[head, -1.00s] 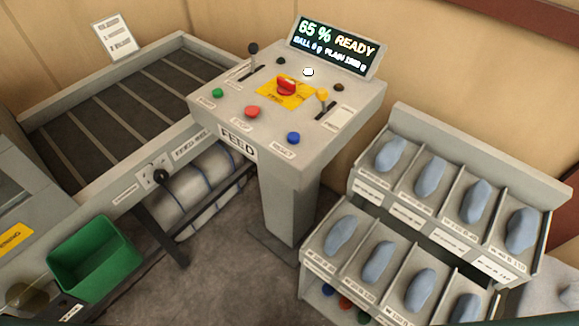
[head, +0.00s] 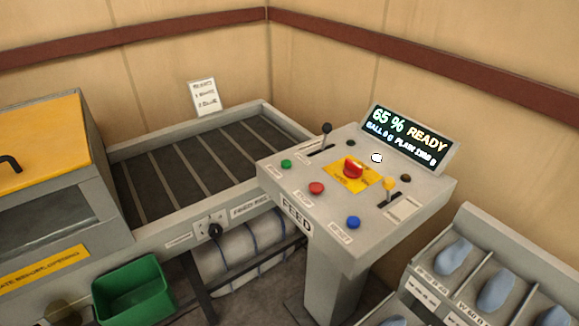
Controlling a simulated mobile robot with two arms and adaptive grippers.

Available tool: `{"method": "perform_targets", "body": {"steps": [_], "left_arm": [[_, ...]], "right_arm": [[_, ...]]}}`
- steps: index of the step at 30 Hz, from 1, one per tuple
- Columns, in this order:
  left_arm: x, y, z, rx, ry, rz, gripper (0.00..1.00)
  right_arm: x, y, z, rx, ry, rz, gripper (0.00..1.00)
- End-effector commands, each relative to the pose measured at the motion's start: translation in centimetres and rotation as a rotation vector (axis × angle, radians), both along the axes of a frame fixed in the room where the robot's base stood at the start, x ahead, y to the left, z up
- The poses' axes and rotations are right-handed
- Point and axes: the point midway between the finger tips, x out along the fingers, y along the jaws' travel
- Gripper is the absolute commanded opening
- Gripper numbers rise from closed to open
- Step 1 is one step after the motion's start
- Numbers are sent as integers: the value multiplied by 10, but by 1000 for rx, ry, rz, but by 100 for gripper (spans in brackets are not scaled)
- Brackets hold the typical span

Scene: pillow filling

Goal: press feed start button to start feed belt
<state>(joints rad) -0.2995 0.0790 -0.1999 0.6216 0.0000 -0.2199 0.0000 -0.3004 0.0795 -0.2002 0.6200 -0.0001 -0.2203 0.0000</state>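The feed console (head: 326,232) stands right of centre in the head view, with a FEED label on its front. On its sloped top are a green button (head: 286,163) at the left, a red button (head: 317,188) in the middle and a blue button (head: 353,222) at the right. The small label by the green button is too blurred to read. A display (head: 408,138) reads 65 % READY. The feed belt (head: 195,165) is a dark slatted bed left of the console. Neither of my grippers is in view.
A red switch (head: 353,168) sits on a yellow plate, between a black lever (head: 326,129) and a yellow-knobbed lever (head: 389,184). A green bin (head: 134,292) is at lower left, beside a yellow-topped machine (head: 42,140). A rack (head: 500,240) with blue-grey pieces stands lower right.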

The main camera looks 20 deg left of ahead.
Motion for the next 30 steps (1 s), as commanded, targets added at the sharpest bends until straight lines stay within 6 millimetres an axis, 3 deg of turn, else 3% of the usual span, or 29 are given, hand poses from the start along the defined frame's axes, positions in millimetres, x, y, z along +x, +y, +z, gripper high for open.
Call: {"method": "perform_targets", "body": {"steps": [13,19,30], "left_arm": [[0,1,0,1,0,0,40],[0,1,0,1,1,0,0],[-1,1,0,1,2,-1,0]], "right_arm": [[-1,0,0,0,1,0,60],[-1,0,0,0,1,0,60],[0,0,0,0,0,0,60]]}}
